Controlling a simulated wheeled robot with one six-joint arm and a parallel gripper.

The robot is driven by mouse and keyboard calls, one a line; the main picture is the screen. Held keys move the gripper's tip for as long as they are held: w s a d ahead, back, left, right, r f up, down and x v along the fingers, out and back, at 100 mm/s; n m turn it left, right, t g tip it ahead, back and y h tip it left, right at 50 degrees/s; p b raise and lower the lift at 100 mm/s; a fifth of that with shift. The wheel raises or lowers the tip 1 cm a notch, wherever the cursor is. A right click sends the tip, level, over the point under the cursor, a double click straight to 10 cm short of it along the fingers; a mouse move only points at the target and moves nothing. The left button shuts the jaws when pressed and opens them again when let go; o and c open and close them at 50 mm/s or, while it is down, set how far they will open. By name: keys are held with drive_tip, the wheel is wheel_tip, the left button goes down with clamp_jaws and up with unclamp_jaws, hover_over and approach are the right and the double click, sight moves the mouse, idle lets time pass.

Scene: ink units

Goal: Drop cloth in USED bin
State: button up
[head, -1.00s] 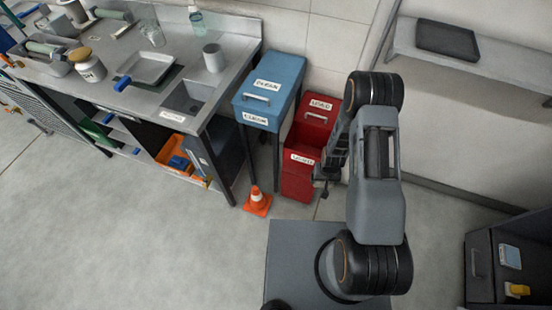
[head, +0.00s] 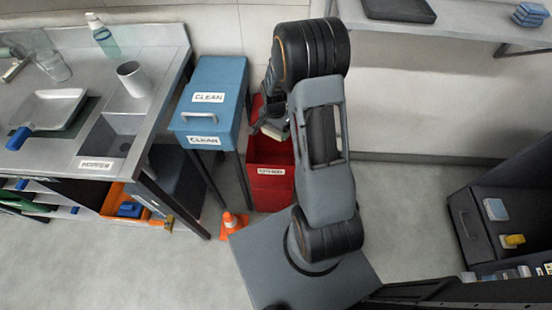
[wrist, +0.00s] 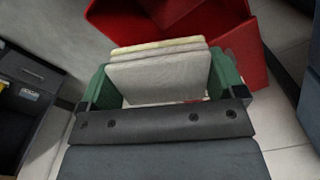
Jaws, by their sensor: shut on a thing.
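My gripper (wrist: 162,78) is shut on a folded, pale grey cloth (wrist: 158,76) with a yellowish edge, held between its green fingers. In the head view, my gripper (head: 270,128) is at the upper part of the red bin (head: 271,190), and only a pale bit of the cloth shows there. The red bin looks open at the top. Its front label is too blurred to read now. The bin (wrist: 240,45) also shows beyond the cloth in the wrist view. My arm hides part of the bin.
A blue bin labelled CLEAN (head: 205,125) stands left of the red bin. An orange cone (head: 232,222) is on the floor in front. A steel counter (head: 150,110) with a sink is at left. A dark cabinet (head: 470,225) is at right.

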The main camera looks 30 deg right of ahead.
drive_tip(key=shift+d+f+b, duration=0.2)
drive_tip(key=shift+f+b, duration=1.85)
drive_tip(key=shift+f, duration=0.8)
drive_tip(key=o, duration=0.6)
drive_tip(key=shift+c, duration=0.2)
drive_tip(key=shift+r, duration=0.1)
wheel_tip(320, 180, up, 14)
drive_tip(key=shift+f+p, duration=0.15)
drive_tip(key=shift+p, duration=0.8)
